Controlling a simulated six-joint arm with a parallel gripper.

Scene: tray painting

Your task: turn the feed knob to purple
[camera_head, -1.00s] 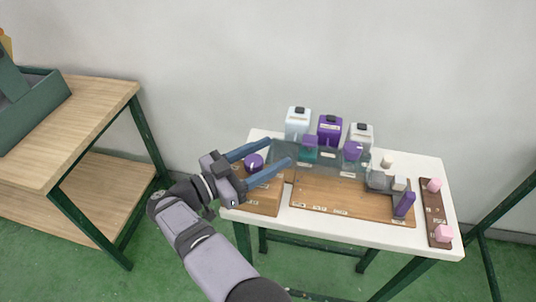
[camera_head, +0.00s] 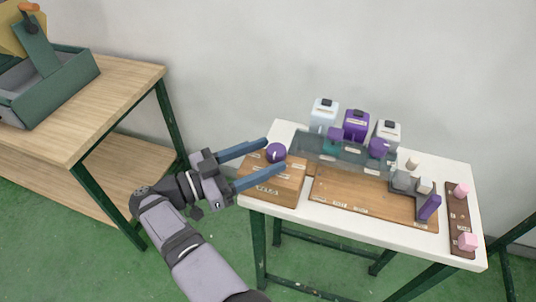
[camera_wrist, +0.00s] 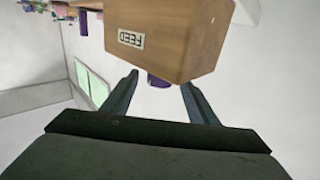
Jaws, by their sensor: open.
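The feed knob (camera_head: 276,152) is a round purple knob at the wooden feed box (camera_head: 270,185) on the table's left side. My gripper (camera_head: 275,155) comes in from the left, its two long blue-grey fingers apart with nothing clamped. In the head view the knob shows between the fingertips; I cannot tell whether a finger touches it. In the wrist view, a small purple part (camera_wrist: 157,80) shows between the open fingers (camera_wrist: 159,80), below the box (camera_wrist: 165,30) with its upside-down FEED label. The knob's pointer setting is too small to read.
Behind stand paint containers: pale (camera_head: 323,113), purple (camera_head: 355,124) and white (camera_head: 386,135). A wooden tray board (camera_head: 370,195) lies right of the box. A purple block (camera_head: 429,207) and pink pieces (camera_head: 467,241) are at the right. A wooden bench (camera_head: 90,110) stands left.

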